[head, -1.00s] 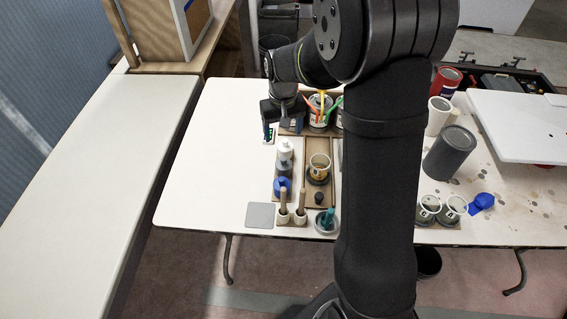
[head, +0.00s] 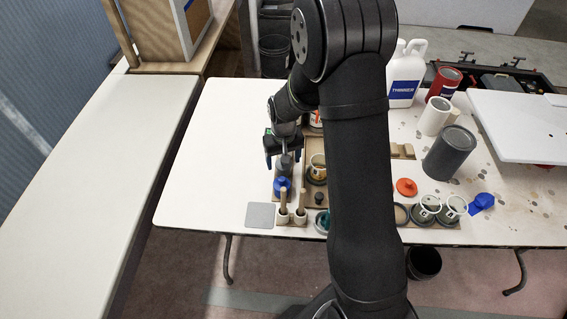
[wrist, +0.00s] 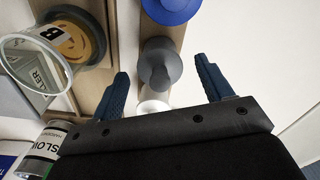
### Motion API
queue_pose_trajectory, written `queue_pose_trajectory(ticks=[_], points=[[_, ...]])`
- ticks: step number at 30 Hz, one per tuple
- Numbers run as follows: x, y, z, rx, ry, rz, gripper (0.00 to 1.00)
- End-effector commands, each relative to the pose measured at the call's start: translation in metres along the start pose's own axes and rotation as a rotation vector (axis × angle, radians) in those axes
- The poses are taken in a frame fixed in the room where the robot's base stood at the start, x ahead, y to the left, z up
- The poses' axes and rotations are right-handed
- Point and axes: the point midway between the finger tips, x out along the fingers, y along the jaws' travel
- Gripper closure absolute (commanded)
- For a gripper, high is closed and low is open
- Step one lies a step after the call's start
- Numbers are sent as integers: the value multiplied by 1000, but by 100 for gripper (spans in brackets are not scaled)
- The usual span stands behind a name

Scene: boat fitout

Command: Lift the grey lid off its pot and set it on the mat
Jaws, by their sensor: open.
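The grey lid (wrist: 158,66), with a small knob, sits on its pot in the middle of a row of lidded pots. In the head view the grey lid (head: 284,163) shows just below the jaws; its pot is mostly hidden. My gripper (head: 283,157) is open above it. In the wrist view my gripper (wrist: 162,70) has a finger on either side of the lid, apart from it, with nothing held. The mat (head: 260,215) is a flat grey square at the table's front left, and it is bare.
A blue-lidded pot (head: 281,187) stands in front of the grey one, and a white one (wrist: 152,106) behind. A jar (head: 318,163) stands to the right. The table's left side is clear.

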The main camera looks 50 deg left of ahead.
Motion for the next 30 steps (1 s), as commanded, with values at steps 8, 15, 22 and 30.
queue_pose_trajectory(ticks=[8,15,22,30], points=[[0,0,0,0,0,0,53],[-1,0,0,0,0,0,75],[-1,0,0,0,0,0,75],[-23,0,-1,0,3,0,75]])
